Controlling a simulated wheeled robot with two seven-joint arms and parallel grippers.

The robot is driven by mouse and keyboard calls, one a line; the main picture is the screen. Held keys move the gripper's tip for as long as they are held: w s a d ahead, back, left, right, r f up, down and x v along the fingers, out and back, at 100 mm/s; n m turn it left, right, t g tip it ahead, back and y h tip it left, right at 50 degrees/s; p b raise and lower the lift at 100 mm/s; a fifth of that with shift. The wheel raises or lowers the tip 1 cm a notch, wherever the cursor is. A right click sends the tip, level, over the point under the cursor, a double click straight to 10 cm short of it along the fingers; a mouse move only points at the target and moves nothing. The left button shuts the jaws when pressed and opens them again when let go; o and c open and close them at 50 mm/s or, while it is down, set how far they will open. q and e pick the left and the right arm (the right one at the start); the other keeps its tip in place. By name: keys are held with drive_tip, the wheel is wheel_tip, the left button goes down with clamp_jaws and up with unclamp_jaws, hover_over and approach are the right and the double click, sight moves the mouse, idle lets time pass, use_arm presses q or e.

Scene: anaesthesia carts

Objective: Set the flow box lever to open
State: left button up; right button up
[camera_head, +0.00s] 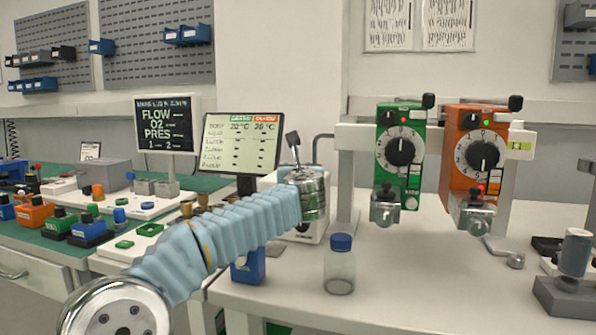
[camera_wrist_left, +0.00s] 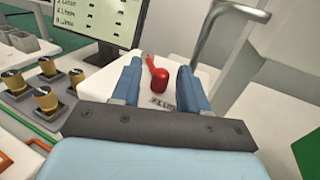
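The flow box (camera_wrist_left: 207,84) is a white box with a small label on top; in the head view its white side (camera_head: 312,232) shows behind and below my left wrist. Its red lever (camera_wrist_left: 159,78) shows in the left wrist view. My left gripper (camera_wrist_left: 160,68) has its two blue fingers apart, one on each side of the lever, with a gap on both sides. Whether the fingers are down at lever height is hard to tell. In the head view my wrist hides the lever and most of the fingers. My right gripper is in neither view.
A bent grey pipe (camera_wrist_left: 205,35) rises right of the fingers, and a monitor (camera_head: 241,143) stands to the left. A blue-capped jar (camera_head: 340,265) stands in front of the box. Green (camera_head: 401,150) and orange (camera_head: 477,150) vaporizers hang at right. Brass knobs (camera_wrist_left: 76,78) lie left.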

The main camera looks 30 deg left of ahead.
use_arm(q)
drive_tip(key=b+v, duration=0.3)
drive_tip(key=v, duration=1.1)
drive_tip(key=shift+f, duration=0.1)
